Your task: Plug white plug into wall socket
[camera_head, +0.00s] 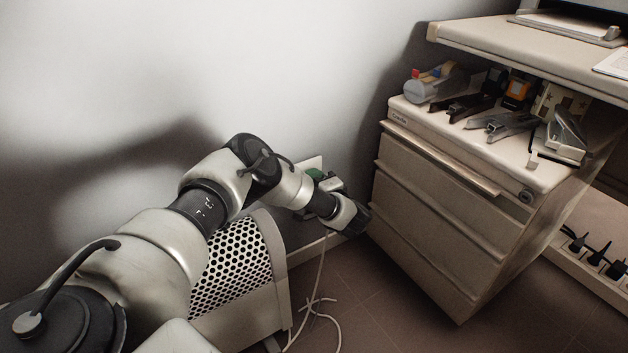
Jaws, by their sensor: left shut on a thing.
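My left arm comes in from the left and reaches low toward the wall. My left gripper (350,216) is near the wall, between the perforated unit and the drawer cabinet. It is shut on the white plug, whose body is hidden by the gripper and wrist. The plug's white cord (321,265) hangs from below the gripper to the floor. I cannot tell whether the plug touches the socket. My right gripper is out of view.
A beige drawer cabinet (440,205) stands close on the right, with staplers (500,124) and a tape dispenser (432,82) on top. A desk top overhangs it. A perforated metal unit (235,265) stands below my arm. A power strip (592,262) lies at far right.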

